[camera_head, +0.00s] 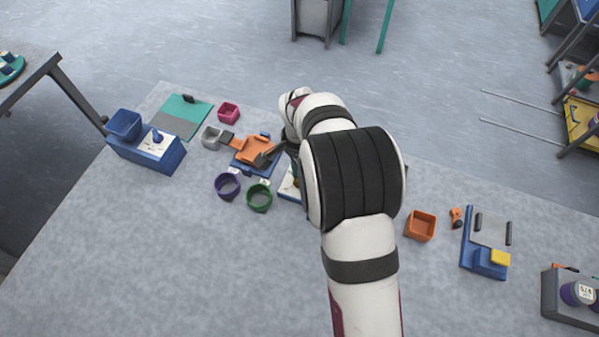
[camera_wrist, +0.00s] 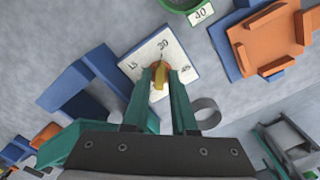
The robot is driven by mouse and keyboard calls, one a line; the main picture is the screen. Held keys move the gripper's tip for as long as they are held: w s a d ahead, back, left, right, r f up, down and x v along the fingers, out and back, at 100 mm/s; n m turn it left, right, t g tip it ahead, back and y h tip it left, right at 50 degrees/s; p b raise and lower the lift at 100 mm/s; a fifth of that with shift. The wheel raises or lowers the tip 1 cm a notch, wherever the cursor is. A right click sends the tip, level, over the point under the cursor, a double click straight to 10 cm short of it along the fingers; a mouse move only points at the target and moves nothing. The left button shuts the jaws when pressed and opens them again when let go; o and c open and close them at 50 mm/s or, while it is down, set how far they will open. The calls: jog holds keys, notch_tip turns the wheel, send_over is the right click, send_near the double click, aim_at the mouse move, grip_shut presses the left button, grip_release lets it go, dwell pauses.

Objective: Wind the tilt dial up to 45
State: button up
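The tilt dial (camera_wrist: 143,58) is a white square plate marked 15, 30 and 45, seen in the wrist view. Its small orange-and-yellow knob (camera_wrist: 160,76) stands between the teal fingertips of my gripper (camera_wrist: 161,82). The fingers reach down on either side of the knob, close to it. Whether they press on it is not clear. The fingertips partly cover the knob, and I cannot read which number it points to. In the head view a corner of the white dial plate (camera_head: 288,188) shows beside my arm, which hides the knob and fingertips.
An orange tray (camera_head: 256,148) on a blue base sits left of my arm. A purple cup (camera_head: 227,185) and a green cup (camera_head: 259,198) stand in front of it. A blue box (camera_head: 148,151) with another white dial is farther left. An orange bin (camera_head: 420,225) stands right. The front tabletop is clear.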

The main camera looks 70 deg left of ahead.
jog(key=shift+o, duration=1.1)
